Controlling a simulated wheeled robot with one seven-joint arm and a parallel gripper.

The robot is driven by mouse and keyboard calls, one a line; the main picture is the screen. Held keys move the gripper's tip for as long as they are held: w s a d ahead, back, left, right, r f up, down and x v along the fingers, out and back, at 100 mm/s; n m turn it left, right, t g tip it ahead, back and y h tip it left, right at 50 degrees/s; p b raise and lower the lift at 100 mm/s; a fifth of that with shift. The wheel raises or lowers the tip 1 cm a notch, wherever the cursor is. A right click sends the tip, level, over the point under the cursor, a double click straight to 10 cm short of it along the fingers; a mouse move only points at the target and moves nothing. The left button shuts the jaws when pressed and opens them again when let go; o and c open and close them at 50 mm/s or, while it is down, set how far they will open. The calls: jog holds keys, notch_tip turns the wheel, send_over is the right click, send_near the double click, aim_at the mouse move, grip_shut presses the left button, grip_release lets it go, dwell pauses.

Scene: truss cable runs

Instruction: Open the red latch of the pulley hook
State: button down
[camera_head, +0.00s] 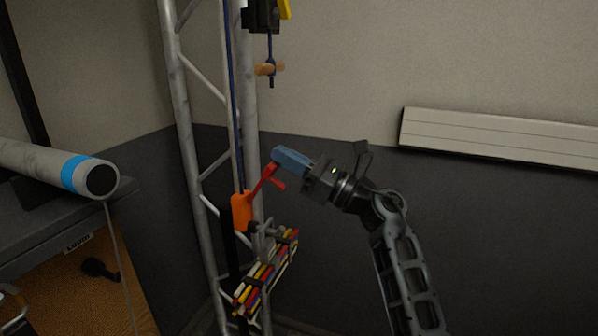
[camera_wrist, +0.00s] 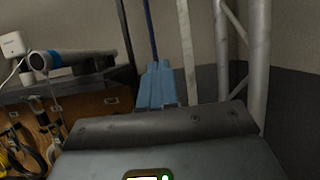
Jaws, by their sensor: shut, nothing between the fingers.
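The orange pulley hook body (camera_head: 241,212) hangs in front of the truss. Its red latch (camera_head: 264,180) sticks out up and to the right from the body. My gripper (camera_head: 277,153) has blue fingers and is shut and empty. The fingertips are at the upper end of the red latch in the head view, touching or very close; I cannot tell which. In the wrist view, my blue fingers (camera_wrist: 157,84) are together and point up at a dark blue rope (camera_wrist: 150,30). The latch and the hook do not show in the wrist view.
A wooden toggle (camera_head: 268,69) hangs above. A grey tube with a blue band (camera_head: 75,172) lies on a bench at the left. The right side is clear before the wall.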

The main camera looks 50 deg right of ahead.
jog(key=shift+x, duration=0.8)
jog(key=shift+r, duration=0.15)
dwell(0.5)
jog(key=b+v, duration=0.2)
jog(key=v, duration=0.6)
